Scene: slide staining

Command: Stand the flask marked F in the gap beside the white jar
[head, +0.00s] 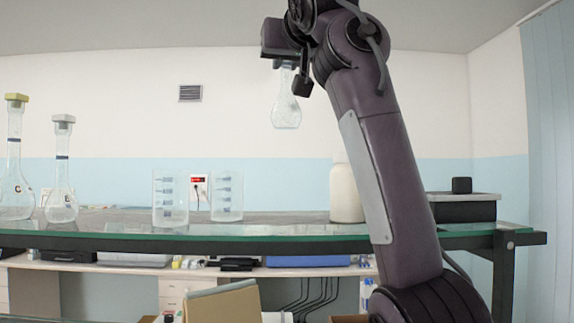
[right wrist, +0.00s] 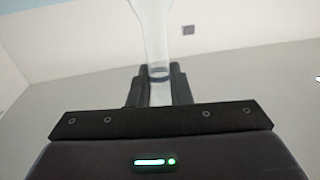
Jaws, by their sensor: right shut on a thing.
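My right gripper (head: 288,66) is shut on the neck of a clear flask (head: 286,112) and holds it upright in the air, well above the shelf. In the right wrist view the flask's neck (right wrist: 158,92) stands between the two fingers. I cannot read a mark on this flask. The white jar (head: 345,192) stands on the glass shelf (head: 270,229), partly hidden behind my right arm. A bare stretch of shelf lies to the left of the jar, below and around the held flask's line. My left gripper is not in view.
Two clear beakers (head: 171,198) and (head: 227,196) stand left of the bare stretch. Two stoppered flasks, one yellow-capped (head: 15,190) and one grey-capped (head: 62,190), stand at the far left. A dark box (head: 463,208) sits right of my arm.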

